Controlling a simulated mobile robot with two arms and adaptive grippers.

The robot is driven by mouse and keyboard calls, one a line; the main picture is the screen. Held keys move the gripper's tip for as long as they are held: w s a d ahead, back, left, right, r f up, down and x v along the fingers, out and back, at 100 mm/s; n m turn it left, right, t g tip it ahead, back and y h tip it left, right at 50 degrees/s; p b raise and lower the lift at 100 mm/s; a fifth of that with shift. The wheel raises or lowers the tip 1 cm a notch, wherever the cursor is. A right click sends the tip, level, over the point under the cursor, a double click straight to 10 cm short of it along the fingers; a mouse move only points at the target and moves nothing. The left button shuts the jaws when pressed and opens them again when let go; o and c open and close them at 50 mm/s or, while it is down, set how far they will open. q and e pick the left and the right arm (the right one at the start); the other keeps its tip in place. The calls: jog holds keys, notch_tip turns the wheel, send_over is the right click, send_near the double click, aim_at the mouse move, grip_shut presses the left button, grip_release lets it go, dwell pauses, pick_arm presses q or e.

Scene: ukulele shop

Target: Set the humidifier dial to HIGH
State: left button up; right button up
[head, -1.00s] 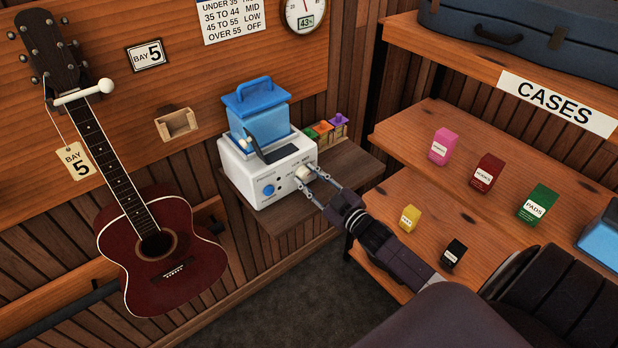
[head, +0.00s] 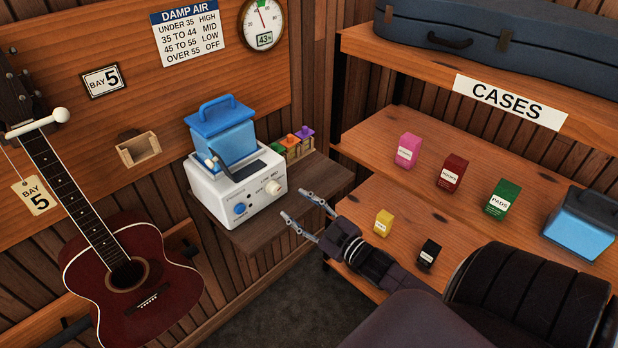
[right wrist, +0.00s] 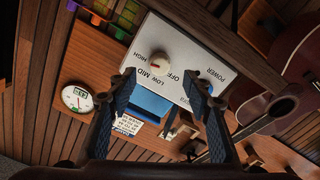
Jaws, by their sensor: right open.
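The humidifier is a white box (head: 210,195) with a blue tank (head: 222,135) on top, standing on a small wooden wall shelf. Its cream dial (head: 273,187) is on the front, right of a blue button (head: 240,208). In the right wrist view the dial (right wrist: 159,63) shows among the labels HIGH, MID, LOW and OFF; I cannot tell clearly which its mark points at. My right gripper (head: 294,204) is open and empty, in front of the humidifier and apart from the dial. My left gripper is not in view.
A "DAMP AIR" chart (head: 187,37) and a round gauge (head: 263,22) reading 43% hang above. A red guitar (head: 125,270) hangs left. Shelves with small boxes and a case (head: 500,38) are at right.

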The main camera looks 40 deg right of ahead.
jog(key=shift+s+d, duration=0.15)
jog(key=shift+s, duration=2)
jog(key=s+a+f+m+g+h+b, duration=0.1)
jog(key=s+f+g, duration=0.3)
jog(key=f, duration=0.8)
jog(key=s+a+f+m+g+b, duration=0.15)
jog(key=s+f, duration=0.35)
jog(key=f, duration=0.7)
jog(key=s+a+f+m+g+h+b, duration=0.1)
jog(key=s+f+m+g, duration=0.3)
jog(key=f, duration=0.8)
jog(key=s+a+f+g, duration=0.2)
jog(key=s+a+f, duration=0.2)
jog(key=s, duration=0.5)
jog(key=s+a+f+n+g+b, duration=0.1)
jog(key=s+a+f+g, duration=0.2)
jog(key=s+f, duration=0.5)
jog(key=s+a+f+n+g+b, duration=0.1)
jog(key=s+a+f, duration=0.4)
jog(key=s, duration=0.5)
jog(key=shift+s+f+g+y, duration=0.25)
jog(key=shift+f+g+y, duration=0.15)
jog(key=shift+f+g, duration=0.45)
